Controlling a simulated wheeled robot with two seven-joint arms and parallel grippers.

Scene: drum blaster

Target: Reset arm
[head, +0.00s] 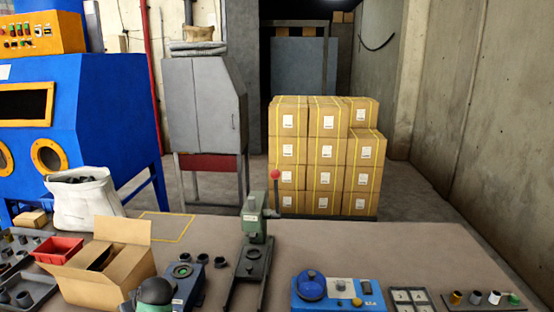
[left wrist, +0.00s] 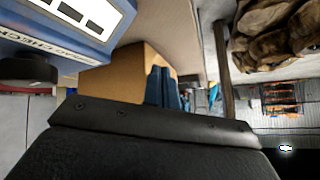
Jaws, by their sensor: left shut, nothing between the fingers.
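In the left wrist view my left gripper (left wrist: 150,125) shows as a black body with small bolts across the lower part of the picture. It is shut with nothing in it, and its fingertips cannot be made out. It appears apart from the things around it. My left gripper does not clearly show in the head view. My right gripper is in neither view. A green arm press (head: 255,220) with a red knob stands upright on the workbench (head: 360,245) in the head view, with no gripper at it.
An open cardboard box (head: 105,285), a red bin (head: 58,249) and a white sack (head: 84,200) crowd the bench's left. A blue device (head: 335,292) stands front right. The bench's right rear is clear. Stacked cartons (head: 325,150) and a blue blasting cabinet (head: 90,110) stand behind.

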